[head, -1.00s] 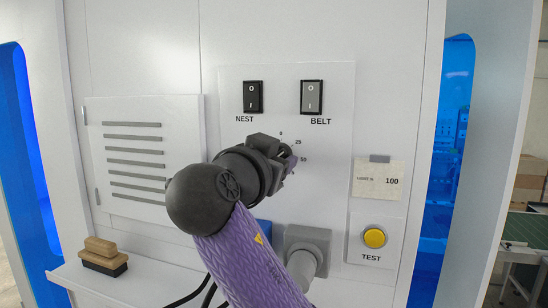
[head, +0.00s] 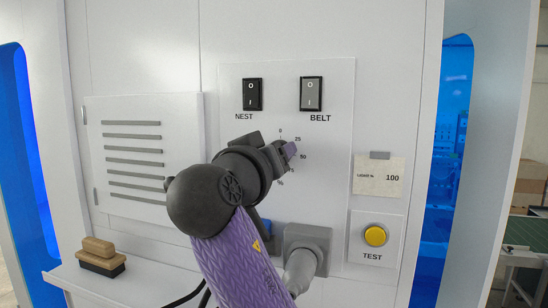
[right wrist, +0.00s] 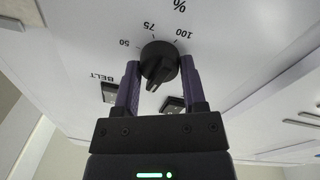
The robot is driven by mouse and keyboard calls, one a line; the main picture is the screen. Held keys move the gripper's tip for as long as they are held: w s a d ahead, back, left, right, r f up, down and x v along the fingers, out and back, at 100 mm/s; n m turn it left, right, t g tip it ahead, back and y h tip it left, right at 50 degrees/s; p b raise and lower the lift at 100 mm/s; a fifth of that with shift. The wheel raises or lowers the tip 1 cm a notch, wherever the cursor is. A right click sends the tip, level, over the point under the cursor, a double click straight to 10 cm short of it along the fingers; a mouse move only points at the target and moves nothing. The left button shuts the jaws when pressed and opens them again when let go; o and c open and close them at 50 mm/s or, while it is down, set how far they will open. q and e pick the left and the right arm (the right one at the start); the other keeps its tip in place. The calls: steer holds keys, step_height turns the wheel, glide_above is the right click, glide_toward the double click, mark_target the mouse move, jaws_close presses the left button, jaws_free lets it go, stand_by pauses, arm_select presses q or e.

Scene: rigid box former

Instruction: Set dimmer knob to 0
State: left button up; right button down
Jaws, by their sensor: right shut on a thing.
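The black dimmer knob (right wrist: 160,62) sits on the white panel, between the two purple fingers of my right gripper (right wrist: 160,84) in the right wrist view. The fingers are shut on its sides. Its raised ridge points toward the bottom of that view, between the two switches. Marks 50, 75 and 100 show around the knob there; the 0 mark is not visible in it. In the head view the 0 mark shows above my right gripper (head: 290,150), with 25 and 50 to the right; the gripper hides the knob. My left gripper is not in view.
The NEST switch (head: 252,95) and BELT switch (head: 311,94) sit just above the knob. A yellow TEST button (head: 375,236) and a note reading 100 (head: 379,178) are at the right. A grey connector (head: 306,249) is below. A brush (head: 99,256) lies on the left ledge.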

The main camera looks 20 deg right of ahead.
steer(key=shift+n, duration=1.1)
steer(key=shift+c, duration=0.7)
jaws_free()
steer(key=shift+s+a, duration=0.1)
steer(key=b+v, duration=0.5)
steer(key=v, duration=0.5)
